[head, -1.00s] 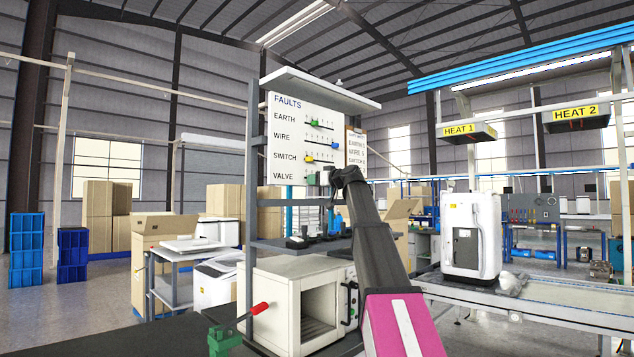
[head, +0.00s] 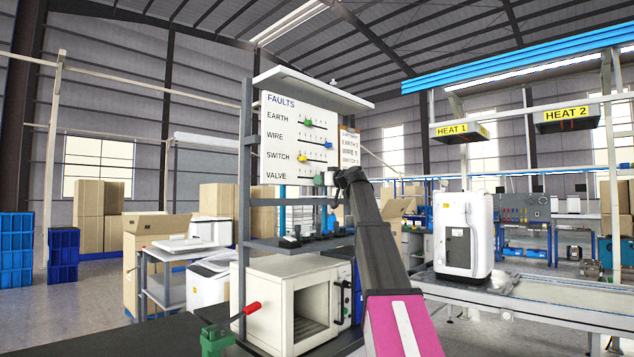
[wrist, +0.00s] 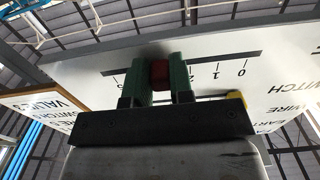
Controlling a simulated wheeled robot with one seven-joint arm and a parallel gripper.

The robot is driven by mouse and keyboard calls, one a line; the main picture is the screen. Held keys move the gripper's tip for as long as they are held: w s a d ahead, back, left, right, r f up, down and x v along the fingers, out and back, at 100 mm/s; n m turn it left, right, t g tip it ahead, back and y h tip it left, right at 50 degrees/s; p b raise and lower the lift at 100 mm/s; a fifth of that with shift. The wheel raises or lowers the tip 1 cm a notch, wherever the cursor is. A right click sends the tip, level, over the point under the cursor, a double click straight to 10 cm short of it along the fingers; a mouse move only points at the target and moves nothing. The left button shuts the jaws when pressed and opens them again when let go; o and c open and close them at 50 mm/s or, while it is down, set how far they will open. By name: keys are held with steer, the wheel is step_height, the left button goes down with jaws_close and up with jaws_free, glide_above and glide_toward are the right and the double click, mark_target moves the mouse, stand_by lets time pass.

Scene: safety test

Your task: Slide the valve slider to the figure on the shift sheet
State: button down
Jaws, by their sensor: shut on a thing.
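The white FAULTS board (head: 280,145) has rows EARTH, WIRE, SWITCH and VALVE. In the wrist view it appears upside down. My gripper (wrist: 159,82) has its green fingers shut on the red valve slider (wrist: 160,72) in its dark slot. Figures 0, 1 and 2 show right of the fingers and an apparent 5 to their left; the figures between are hidden, so the exact setting is unclear. In the head view my gripper (head: 326,180) covers the valve row. The tan shift sheet (head: 349,145) hangs right of the board; its valve figure is not clearly readable.
The green (head: 307,122), blue (head: 328,145) and yellow (head: 302,158) sliders sit in the rows above. A grey shelf (head: 270,243) lies below the board and a canopy (head: 312,85) above it. A red-handled green clamp (head: 214,341) stands at the front left.

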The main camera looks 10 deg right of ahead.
steer(key=c, duration=1)
jaws_free()
steer(key=v, duration=1.1)
